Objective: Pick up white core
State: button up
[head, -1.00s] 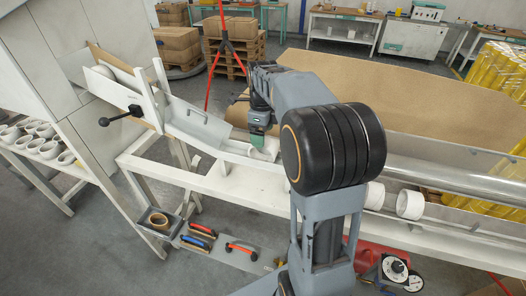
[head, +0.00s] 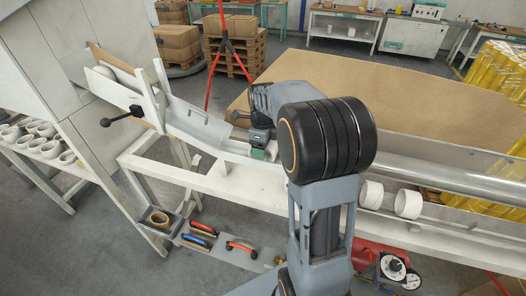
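Two white cores show on the long white bench right of my arm: one (head: 371,194) partly beside my arm and another (head: 408,204) further right. My gripper (head: 262,153) is low over the white trough (head: 226,146), left of my large black arm joint. Only a small green and dark part of it shows. My arm hides the fingertips and whatever is between them, so I cannot tell whether it is open or shut. No white core can be made out at the gripper.
A clear tube (head: 440,173) runs along the bench to the right, with a brown sheet (head: 430,110) behind it. A white chute (head: 125,92) with a black handle stands at the left. More white cores (head: 45,140) lie on a left shelf. Tools (head: 200,238) lie below the bench.

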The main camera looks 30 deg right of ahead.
jog(key=c, duration=0.4)
jog(key=shift+c, duration=0.3)
jog(key=shift+r, duration=0.15)
